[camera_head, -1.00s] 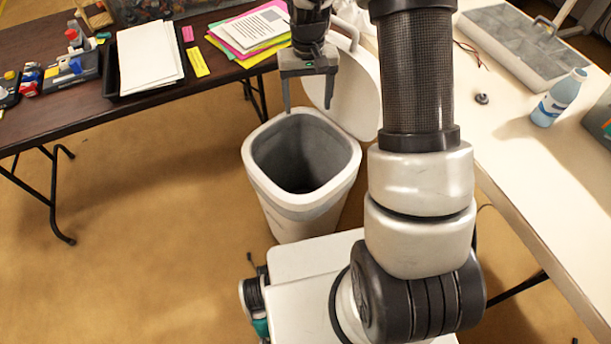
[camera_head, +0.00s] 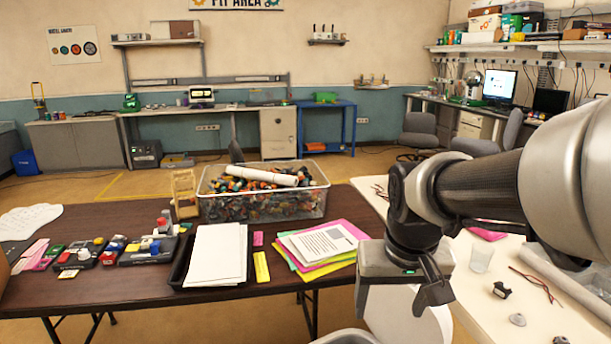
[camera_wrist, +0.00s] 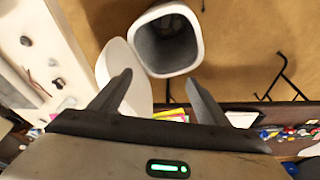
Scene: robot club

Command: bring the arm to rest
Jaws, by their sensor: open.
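My gripper (camera_head: 405,300) is in the right part of the head view, in front of the dark table's right end. Its fingers are apart and nothing is between them. In the wrist view my gripper (camera_wrist: 160,90) also shows two spread, empty fingers. The white bin (camera_wrist: 197,62) lies beyond the fingertips in the wrist view, apart from them, and its visible inside looks empty. In the head view only a sliver of the bin's rim (camera_head: 345,338) shows at the bottom edge. My arm extends in from the right.
The dark table (camera_head: 130,287) holds a paper tray (camera_head: 215,255), coloured sheets (camera_head: 318,245) and a clear tub of parts (camera_head: 265,205). The white table (camera_head: 480,315) at right holds a cup (camera_head: 481,260) and small parts, below my arm. Brown floor lies around the bin.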

